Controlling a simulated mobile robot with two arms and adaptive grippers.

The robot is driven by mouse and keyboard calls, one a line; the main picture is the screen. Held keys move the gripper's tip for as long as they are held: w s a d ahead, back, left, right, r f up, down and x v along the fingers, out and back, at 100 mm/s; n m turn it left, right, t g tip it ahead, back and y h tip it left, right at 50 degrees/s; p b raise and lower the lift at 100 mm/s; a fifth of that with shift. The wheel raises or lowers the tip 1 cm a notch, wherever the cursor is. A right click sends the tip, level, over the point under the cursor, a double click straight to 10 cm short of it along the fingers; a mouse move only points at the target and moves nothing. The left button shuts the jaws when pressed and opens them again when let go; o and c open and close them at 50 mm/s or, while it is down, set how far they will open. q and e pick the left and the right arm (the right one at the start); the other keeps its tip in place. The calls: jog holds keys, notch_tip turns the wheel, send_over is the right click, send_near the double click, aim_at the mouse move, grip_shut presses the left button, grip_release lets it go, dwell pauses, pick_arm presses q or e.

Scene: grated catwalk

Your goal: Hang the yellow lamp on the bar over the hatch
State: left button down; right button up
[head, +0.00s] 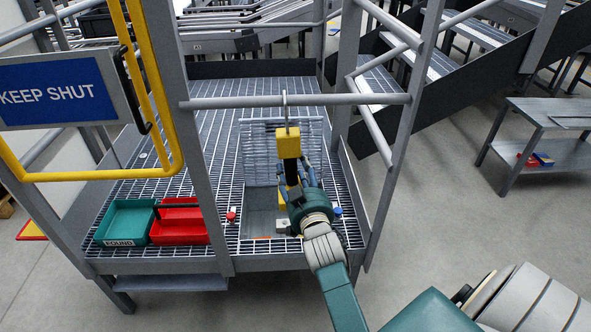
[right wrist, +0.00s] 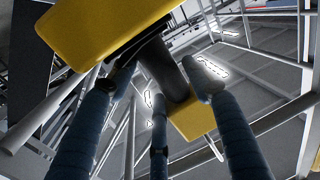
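The yellow lamp (head: 287,143) has yellow ends, a black middle and a thin hook on top. It is roughly upright in front of the raised grating. Its hook crosses the grey bar (head: 225,102) in the head view; I cannot tell whether the bar bears its weight. My right gripper (head: 298,188) is at the lamp's black lower part. In the right wrist view its blue fingers (right wrist: 160,78) close around the black body from both sides, below the large yellow end (right wrist: 95,25). The hatch (head: 260,222) is open in the grated floor. My left gripper is not in view.
A green bin (head: 125,222) marked FOUND and a red bin (head: 180,222) stand on the catwalk at left. A yellow gate (head: 170,120) with a KEEP SHUT sign (head: 58,92) is at far left. Posts and rails flank the hatch. A grey bench (head: 545,150) stands at right.

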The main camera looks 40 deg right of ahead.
aim_at(296, 138)
jog(key=shift+o, duration=0.2)
jog(key=shift+r, duration=0.1)
dwell(0.6)
notch_tip(296, 138, up, 10)
jog(key=shift+r, duration=0.1)
dwell(0.5)
